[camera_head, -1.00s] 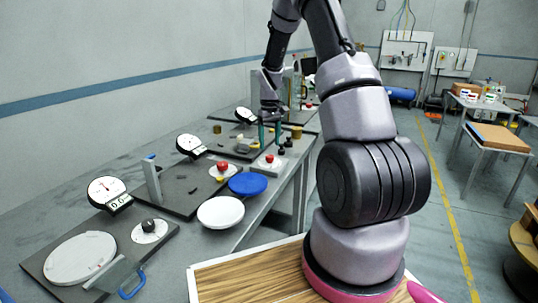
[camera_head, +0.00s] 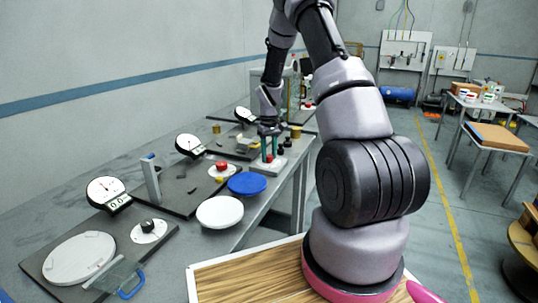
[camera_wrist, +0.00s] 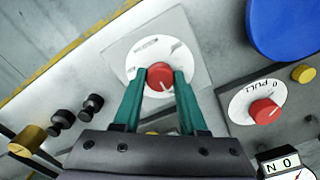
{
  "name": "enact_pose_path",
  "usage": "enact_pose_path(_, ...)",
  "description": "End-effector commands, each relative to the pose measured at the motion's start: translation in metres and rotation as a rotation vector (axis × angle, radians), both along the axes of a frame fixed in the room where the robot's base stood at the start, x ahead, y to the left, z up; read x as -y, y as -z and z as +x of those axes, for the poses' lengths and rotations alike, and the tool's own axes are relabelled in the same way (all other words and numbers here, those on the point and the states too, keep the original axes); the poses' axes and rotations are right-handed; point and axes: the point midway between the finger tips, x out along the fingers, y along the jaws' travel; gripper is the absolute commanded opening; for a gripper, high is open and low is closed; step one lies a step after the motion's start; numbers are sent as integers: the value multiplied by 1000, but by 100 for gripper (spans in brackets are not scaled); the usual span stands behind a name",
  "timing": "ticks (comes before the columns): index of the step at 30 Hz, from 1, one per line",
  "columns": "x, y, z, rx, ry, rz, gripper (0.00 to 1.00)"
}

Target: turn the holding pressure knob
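A red knob (camera_wrist: 160,76) with a pale pointer mark sits on a round white dial plate (camera_wrist: 143,48), whose lettering is too small to read. My gripper (camera_wrist: 160,75) has its two teal fingers on either side of this knob, with no clear gap seen between tips and knob. In the head view my gripper (camera_head: 270,150) points down over the knob's place on the far panel, and the fingers partly hide the knob. A second red knob (camera_wrist: 264,111) on its own white dial lies to the right in the wrist view; it also shows in the head view (camera_head: 222,166).
A blue disc (camera_head: 247,184) and a white disc (camera_head: 220,212) lie near the bench edge. Black knobs (camera_wrist: 92,104) and a brass cylinder (camera_wrist: 27,139) stand left of the dial in the wrist view. Gauges (camera_head: 190,145) line the bench's back.

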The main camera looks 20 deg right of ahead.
Motion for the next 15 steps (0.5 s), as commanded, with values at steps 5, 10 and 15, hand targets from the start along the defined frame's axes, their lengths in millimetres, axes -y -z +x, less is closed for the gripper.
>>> enact_pose_path(5, -1, 0, 0, 0, 123, -1, 0)
enact_pose_path(10, 0, 0, 0, 0, 333, -1, 0)
enact_pose_path(15, 0, 0, 0, 0, 418, 0, 0)
